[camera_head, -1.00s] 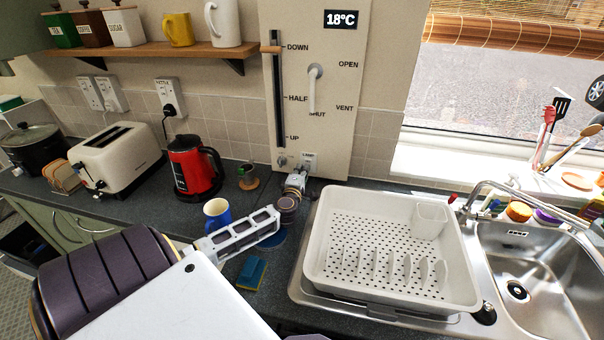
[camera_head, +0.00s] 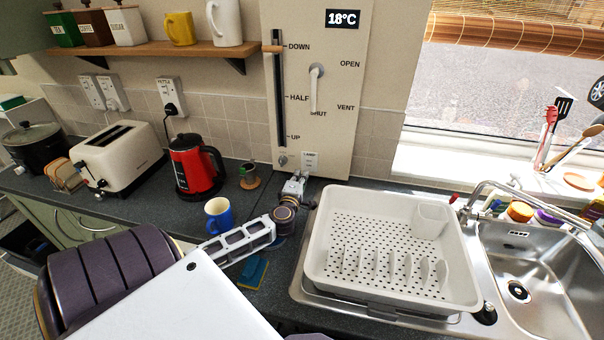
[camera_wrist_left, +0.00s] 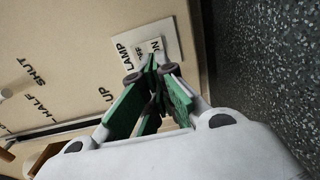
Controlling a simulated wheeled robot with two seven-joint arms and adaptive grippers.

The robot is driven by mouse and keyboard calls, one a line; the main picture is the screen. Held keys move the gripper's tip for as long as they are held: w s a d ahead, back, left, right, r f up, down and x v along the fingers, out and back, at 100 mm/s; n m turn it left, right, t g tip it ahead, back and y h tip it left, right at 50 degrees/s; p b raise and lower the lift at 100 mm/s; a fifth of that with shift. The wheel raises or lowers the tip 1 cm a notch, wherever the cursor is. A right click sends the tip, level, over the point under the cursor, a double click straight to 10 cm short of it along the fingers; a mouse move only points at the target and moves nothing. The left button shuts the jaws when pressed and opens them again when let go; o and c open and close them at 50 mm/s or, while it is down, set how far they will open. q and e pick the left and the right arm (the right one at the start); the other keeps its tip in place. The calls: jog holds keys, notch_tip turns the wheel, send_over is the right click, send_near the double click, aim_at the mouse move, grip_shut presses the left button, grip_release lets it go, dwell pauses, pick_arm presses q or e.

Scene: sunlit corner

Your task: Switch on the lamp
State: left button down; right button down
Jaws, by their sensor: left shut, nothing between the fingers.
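The lamp switch plate (camera_head: 311,160) is a small pale plate low on the beige wall panel (camera_head: 340,130). In the left wrist view the plate (camera_wrist_left: 133,50) carries the words LAMP and ON, with another word partly hidden. My left gripper (camera_head: 299,178) is shut and empty, just below and in front of the plate in the head view. In the left wrist view its green-padded fingers (camera_wrist_left: 157,68) overlap the plate's edge. I cannot tell whether they touch it. The switch's position is hidden or too small to tell. No lamp is recognisable. My right gripper is not in view.
A blue mug (camera_head: 219,214), a small cup (camera_head: 249,176) and a red kettle (camera_head: 194,166) stand left of my gripper. A white dish rack (camera_head: 330,262) is close on its right. The panel also has a slider (camera_head: 271,48) and a white handle (camera_head: 315,90).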

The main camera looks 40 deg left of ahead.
pick_arm(q)
jog(key=shift+v, duration=3.7)
jog(key=shift+s, duration=0.1)
